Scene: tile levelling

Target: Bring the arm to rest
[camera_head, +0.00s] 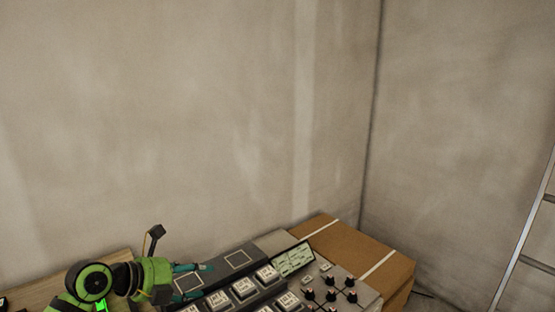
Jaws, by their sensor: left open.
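My left arm, green and black, comes in at the lower left. Its gripper (199,280) is open, with teal fingertips over the left part of a dark grey rack (262,282). I see nothing held between the fingers. The rack has empty white-outlined squares and several light square pieces, one of them here (267,274). A small pale panel with greenish markings (294,259) stands at the rack's right. Several black knob-like pieces (331,295) stand on a grey surface right of it. The lower frame edge cuts off the front of these things. My right gripper is not visible.
A brown cardboard box (378,250) with white strips stands behind and right of the rack. A metal ladder (523,240) leans at the far right. A wooden board edge (45,290) shows at lower left. Bare plaster walls (180,110) meet in a corner behind.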

